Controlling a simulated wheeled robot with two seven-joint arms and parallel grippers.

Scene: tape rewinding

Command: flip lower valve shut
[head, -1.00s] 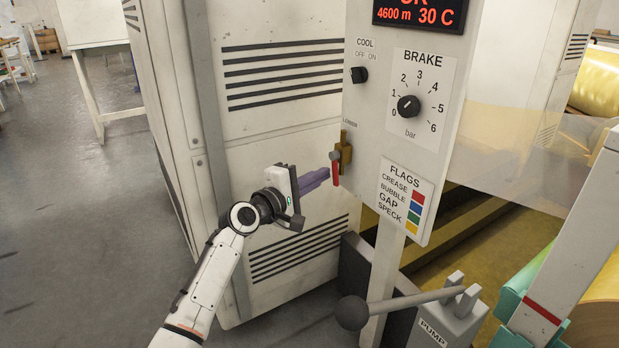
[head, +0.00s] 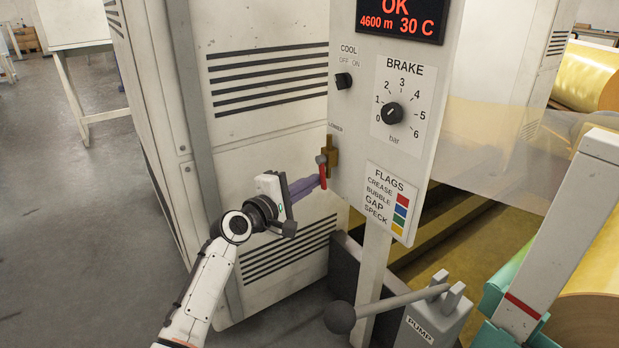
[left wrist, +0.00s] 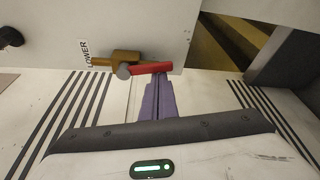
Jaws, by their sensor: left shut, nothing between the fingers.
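The lower valve has a brass body (head: 333,152) on the edge of the white panel, beside a small "LOWER" label. Its red handle (head: 323,176) hangs down in the head view. In the left wrist view the red handle (left wrist: 151,68) points right from the brass body (left wrist: 128,58). My left gripper (head: 317,183) is shut and empty, its purple fingers pointing at the handle. In the left wrist view the fingertips (left wrist: 163,78) are just below the handle's free end; I cannot tell whether they touch it. My right gripper is out of view.
The panel carries a brake dial (head: 391,113), a cool switch (head: 343,80) and a flags chart (head: 389,200). A vented white cabinet (head: 265,130) stands behind my left gripper. A pump lever (head: 395,302) with a dark ball is in front, lower right.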

